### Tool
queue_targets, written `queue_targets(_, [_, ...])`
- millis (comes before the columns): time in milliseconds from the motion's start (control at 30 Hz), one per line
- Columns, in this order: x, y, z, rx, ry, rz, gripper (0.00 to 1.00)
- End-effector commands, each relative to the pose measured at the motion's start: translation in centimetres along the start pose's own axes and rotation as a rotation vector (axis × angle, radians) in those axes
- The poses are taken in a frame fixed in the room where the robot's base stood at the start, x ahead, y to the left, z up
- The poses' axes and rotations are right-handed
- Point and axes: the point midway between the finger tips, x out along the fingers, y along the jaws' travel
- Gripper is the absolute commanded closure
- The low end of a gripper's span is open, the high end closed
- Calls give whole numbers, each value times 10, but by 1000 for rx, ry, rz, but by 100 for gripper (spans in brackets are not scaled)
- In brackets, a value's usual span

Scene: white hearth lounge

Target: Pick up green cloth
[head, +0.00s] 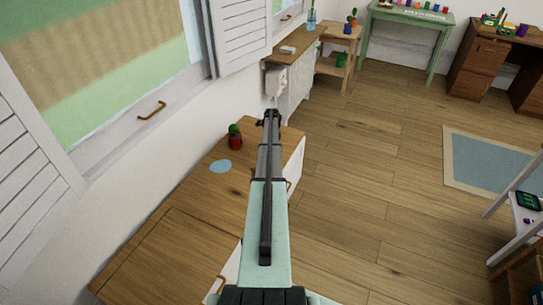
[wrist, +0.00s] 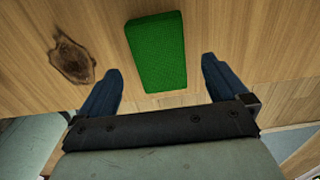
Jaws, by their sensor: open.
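The green cloth (wrist: 157,48) shows in the wrist view as a folded, textured rectangular block lying on a wooden surface. My gripper (wrist: 161,70) is open, with one dark blue finger on each side of the cloth's near end. There is a visible gap between each finger and the cloth, and nothing is held. In the head view my arm reaches away over the wooden cabinet top, and I cannot make out the cloth there; the arm may hide it.
A small cactus in a red pot (head: 235,141) and a light blue disc (head: 220,166) are on the cabinet top (head: 190,215), left of my arm. The white wall and window are at the left. Open wooden floor (head: 370,160) lies to the right.

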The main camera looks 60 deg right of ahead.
Motion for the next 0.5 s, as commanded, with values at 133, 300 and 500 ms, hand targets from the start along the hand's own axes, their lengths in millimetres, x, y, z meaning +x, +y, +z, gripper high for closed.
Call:
queue_targets(133, [21, -1, 1, 0, 0, 1, 0])
queue_targets(300, [39, -1, 1, 0, 0, 0, 0])
queue_targets(500, [41, 0, 1, 0, 0, -1, 0])
